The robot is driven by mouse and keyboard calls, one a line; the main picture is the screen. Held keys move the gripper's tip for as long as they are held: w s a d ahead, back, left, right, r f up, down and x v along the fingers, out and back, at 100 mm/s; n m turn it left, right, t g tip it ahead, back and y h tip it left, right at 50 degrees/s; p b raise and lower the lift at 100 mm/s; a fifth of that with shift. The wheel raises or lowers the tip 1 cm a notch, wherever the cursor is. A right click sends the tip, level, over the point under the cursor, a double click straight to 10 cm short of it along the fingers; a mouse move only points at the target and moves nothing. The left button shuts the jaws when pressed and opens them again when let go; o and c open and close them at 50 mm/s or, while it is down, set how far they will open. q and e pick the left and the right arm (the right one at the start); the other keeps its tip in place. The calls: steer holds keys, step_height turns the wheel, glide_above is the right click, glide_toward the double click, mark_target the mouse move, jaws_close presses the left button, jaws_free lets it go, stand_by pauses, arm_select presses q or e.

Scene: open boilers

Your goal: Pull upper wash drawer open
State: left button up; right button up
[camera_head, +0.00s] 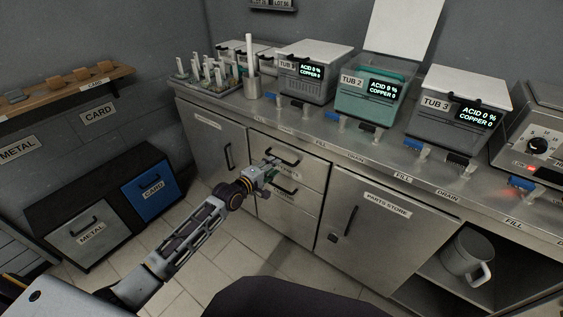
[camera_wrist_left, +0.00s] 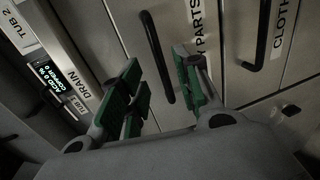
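The upper wash drawer (camera_head: 303,161) is a grey metal front under the counter, and it looks flush with the cabinet. Its dark bar handle (camera_wrist_left: 157,55) shows in the left wrist view, in the gap between my fingers. My left gripper (camera_head: 268,171) is in front of this drawer. In the left wrist view the green-padded fingers of this gripper (camera_wrist_left: 160,75) are spread apart, with nothing clamped. Whether they touch the handle cannot be told. The gripper hides part of the drawer front and its label in the head view. My right gripper is not in view.
A lower drawer with its own handle (camera_wrist_left: 262,35) sits just below. A closed parts store door (camera_head: 355,215) is to the right, and a cabinet door (camera_head: 212,140) to the left. Tubs, including Tub 2 (camera_head: 365,98), stand on the counter. Tiled floor in front is free.

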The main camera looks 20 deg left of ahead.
arm_select(q)
steer(key=shift+b+x, duration=0.7)
steer(key=shift+x, duration=2.65)
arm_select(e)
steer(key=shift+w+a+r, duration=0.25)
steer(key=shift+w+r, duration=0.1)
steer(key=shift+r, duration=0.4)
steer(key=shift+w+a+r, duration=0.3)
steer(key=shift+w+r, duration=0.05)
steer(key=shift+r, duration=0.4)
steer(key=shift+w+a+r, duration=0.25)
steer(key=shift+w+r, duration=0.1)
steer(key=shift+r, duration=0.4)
arm_select(q)
jaws_close()
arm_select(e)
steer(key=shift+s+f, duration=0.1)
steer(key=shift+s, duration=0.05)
